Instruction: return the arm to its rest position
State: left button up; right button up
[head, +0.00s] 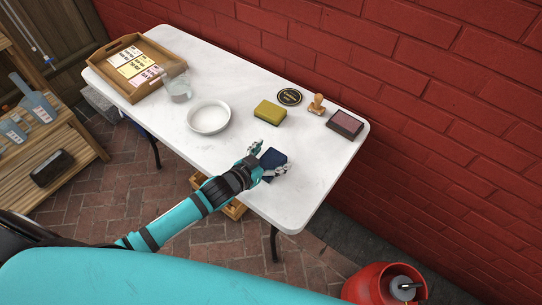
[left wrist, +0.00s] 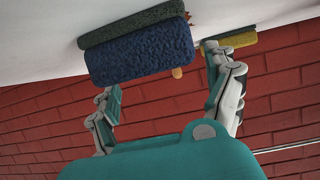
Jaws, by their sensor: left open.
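My left gripper (head: 270,159) reaches over the near edge of the white table, its fingers open and spread. A dark blue block (head: 273,158) lies on the table between and just beyond the fingers. In the left wrist view the block (left wrist: 140,52) shows a rough blue layer and a dark green layer. It lies ahead of the open fingers (left wrist: 160,75), which do not close on it; whether a finger touches it I cannot tell. My right gripper is not in view.
On the white table (head: 240,165) are a white bowl (head: 208,117), glass jug (head: 177,85), wooden tray (head: 120,76), yellow sponge (head: 269,112), black round coaster (head: 289,97), wooden stamp (head: 317,104) and ink pad (head: 344,124). A red brick wall (head: 440,110) stands behind. A red gas bottle (head: 372,284) is at lower right.

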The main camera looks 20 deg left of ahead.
pick_arm(q)
jog(key=c, duration=1.2)
jog(key=shift+o, duration=0.2)
notch_tip(320, 180, up, 5)
jog(key=p, duration=0.5)
